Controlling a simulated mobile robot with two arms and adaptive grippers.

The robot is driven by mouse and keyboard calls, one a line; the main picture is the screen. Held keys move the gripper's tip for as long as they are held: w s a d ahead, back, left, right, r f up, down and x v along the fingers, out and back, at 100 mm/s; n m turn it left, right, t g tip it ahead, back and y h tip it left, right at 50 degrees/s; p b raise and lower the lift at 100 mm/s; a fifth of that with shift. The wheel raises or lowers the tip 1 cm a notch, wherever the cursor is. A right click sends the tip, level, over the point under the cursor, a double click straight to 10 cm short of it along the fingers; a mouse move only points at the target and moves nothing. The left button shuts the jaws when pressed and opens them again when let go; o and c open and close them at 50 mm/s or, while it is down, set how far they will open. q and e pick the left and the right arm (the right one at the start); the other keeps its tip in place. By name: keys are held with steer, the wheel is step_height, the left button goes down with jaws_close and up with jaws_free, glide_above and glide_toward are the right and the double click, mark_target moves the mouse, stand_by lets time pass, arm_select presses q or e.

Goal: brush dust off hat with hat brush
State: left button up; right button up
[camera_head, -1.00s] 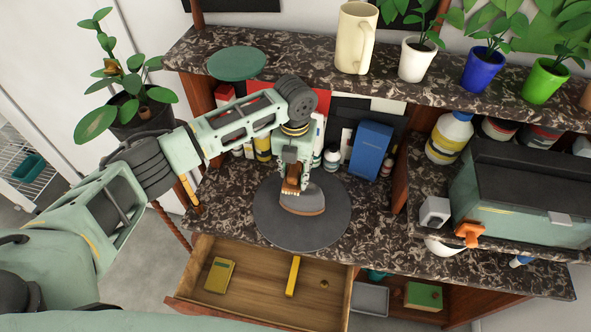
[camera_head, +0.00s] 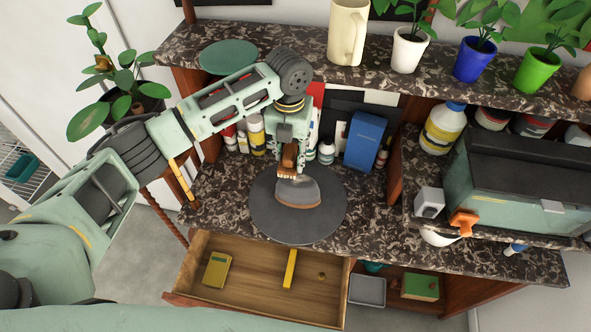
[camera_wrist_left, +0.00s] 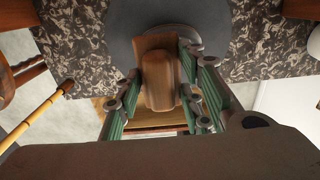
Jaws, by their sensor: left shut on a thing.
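A grey hat with a brown lower edge (camera_head: 304,193) lies on a dark round mat (camera_head: 270,222) on the stone-patterned desk top. My left gripper (camera_head: 289,148) points down above the hat's far left side and is shut on a brown wooden hat brush (camera_head: 288,158). The brush's lower end overlaps the hat's far left edge; I cannot tell whether it touches. In the left wrist view the brush (camera_wrist_left: 158,80) sits between the green fingers and hides most of the hat. My right gripper is not in view.
Below the mat, an open wooden drawer (camera_head: 232,295) holds yellow items. Bottles and a blue box (camera_head: 365,140) stand behind the mat, under a shelf (camera_head: 290,55) with a jug and potted plants. A large green case (camera_head: 520,185) is at right.

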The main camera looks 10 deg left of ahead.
arm_select(q)
steer(key=c, duration=0.5)
steer(key=shift+f+b, duration=1.35)
steer(key=shift+f, duration=1.4)
